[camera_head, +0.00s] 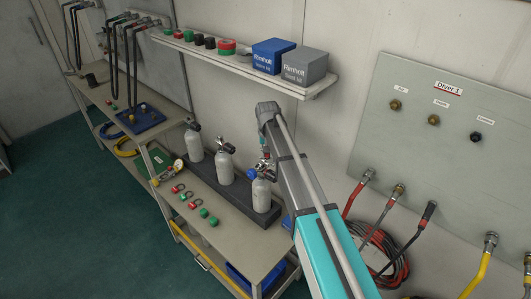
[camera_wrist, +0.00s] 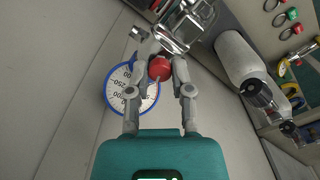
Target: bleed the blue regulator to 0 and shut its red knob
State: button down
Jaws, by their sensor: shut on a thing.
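The red knob (camera_wrist: 159,69) sits between the two fingers of my gripper (camera_wrist: 162,58) in the wrist view, and the fingers are shut on it. Behind it is the regulator's round gauge (camera_wrist: 119,94), with a blue rim, a white face and dark numbers. The fingers and knob cover part of the dial, and I cannot read the needle. Silver valve metalwork (camera_wrist: 190,22) lies just beyond the fingertips. In the head view the blue regulator (camera_head: 252,174) is at the top of the rightmost white cylinder (camera_head: 262,197), partly hidden by my arm. My gripper (camera_head: 265,166) is small there.
Two more white cylinders (camera_head: 225,166) stand in the same dark rack (camera_head: 212,187), left of my arm. Red and green caps (camera_head: 204,212) lie on the bench in front. A shelf (camera_head: 230,65) with blue and grey boxes overhangs behind. The Diver 1 panel (camera_head: 440,150) is at right.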

jog(key=shift+m, duration=1.8)
jog(key=c, duration=0.5)
grip_release()
